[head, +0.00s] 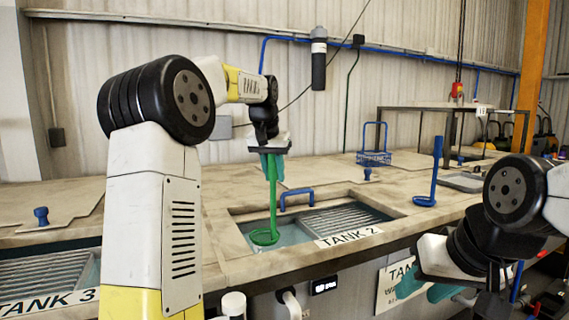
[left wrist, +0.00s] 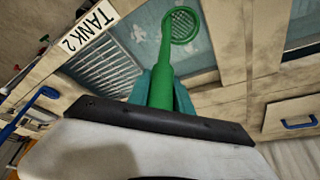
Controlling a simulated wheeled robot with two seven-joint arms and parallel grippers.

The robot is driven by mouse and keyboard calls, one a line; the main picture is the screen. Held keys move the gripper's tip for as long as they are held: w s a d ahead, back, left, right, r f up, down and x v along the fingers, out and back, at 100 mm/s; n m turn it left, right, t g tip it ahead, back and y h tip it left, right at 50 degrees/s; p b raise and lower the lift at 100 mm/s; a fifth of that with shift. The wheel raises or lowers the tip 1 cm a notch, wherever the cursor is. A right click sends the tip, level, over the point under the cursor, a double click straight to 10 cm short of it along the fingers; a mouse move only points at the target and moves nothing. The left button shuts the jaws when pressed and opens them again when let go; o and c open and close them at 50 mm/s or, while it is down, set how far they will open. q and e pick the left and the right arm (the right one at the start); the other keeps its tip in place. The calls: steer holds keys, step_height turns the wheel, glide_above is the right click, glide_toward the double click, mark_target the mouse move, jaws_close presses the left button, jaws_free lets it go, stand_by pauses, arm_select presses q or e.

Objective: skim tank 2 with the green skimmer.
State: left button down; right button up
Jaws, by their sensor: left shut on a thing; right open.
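The green skimmer (head: 272,200) hangs upright from my left gripper (head: 272,160), which is shut on the upper part of its handle. Its round mesh head (head: 265,237) is at the left end of tank 2's opening, over or in the liquid; I cannot tell if it touches the surface. The left wrist view shows the skimmer handle (left wrist: 167,60) between the teal fingers and the mesh head (left wrist: 183,25) beyond. Tank 2 (head: 228,212) has a slatted grille on its right and its label at the front edge. My right gripper (head: 437,291) is open and empty at the lower right, in front of the counter.
A blue skimmer-like tool (head: 434,175) stands right of tank 2. A blue handle (head: 296,197) is at the tank's back edge. Tank 3 (head: 45,270) lies left. The counter between is mostly clear.

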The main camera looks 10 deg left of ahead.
mark_target(275, 210)
arm_select(q)
step_height(275, 210, down, 12)
steer(key=shift+r, duration=0.1)
stand_by(0.5)
